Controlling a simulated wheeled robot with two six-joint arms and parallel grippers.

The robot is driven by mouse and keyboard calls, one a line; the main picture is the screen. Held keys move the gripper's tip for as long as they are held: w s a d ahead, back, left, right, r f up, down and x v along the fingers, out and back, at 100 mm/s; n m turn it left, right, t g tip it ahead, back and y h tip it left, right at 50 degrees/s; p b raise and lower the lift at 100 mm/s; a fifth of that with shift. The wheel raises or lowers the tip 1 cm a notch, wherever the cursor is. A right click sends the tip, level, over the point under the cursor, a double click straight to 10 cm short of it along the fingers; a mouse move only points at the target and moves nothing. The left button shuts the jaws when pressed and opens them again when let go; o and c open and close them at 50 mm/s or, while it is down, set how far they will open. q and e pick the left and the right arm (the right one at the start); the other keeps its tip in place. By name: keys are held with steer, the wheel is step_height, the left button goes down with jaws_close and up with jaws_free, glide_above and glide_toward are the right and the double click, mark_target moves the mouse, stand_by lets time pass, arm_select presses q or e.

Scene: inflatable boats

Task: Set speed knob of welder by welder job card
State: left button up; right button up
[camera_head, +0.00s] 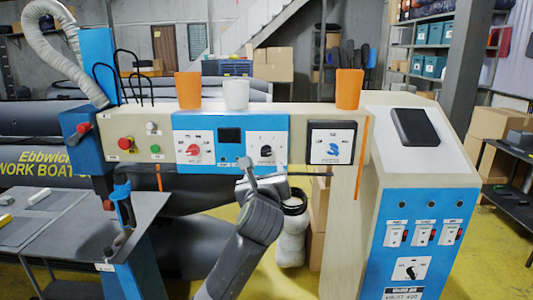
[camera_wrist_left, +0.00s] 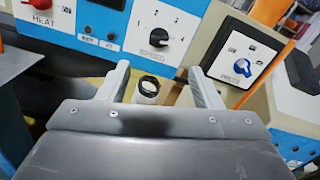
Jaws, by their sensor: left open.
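The welder's control panel spans the middle of the head view. Its black knob (camera_head: 266,151), with a numbered scale around it, sits on the right part of the blue panel (camera_head: 226,128). I take it as the speed knob; its label is not readable. The knob also shows in the wrist view (camera_wrist_left: 158,37), above the gap between my fingers. My left gripper (camera_head: 262,168) is open and empty, just below and in front of the knob, apart from it. Its two fingers (camera_wrist_left: 158,72) show in the wrist view. I cannot identify a job card. My right gripper is out of view.
A red HEAT knob (camera_head: 194,150) sits left of the black knob, and a blue knob (camera_head: 332,149) sits right. Two orange cups and a white cup (camera_head: 236,94) stand on top. A grey table (camera_head: 50,225) is at left.

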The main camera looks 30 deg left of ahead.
mark_target(267, 153)
arm_select(q)
steer(key=p+x, duration=0.2)
steer(key=x, duration=0.9)
steer(key=shift+w, duration=0.3)
steer(key=c, duration=1)
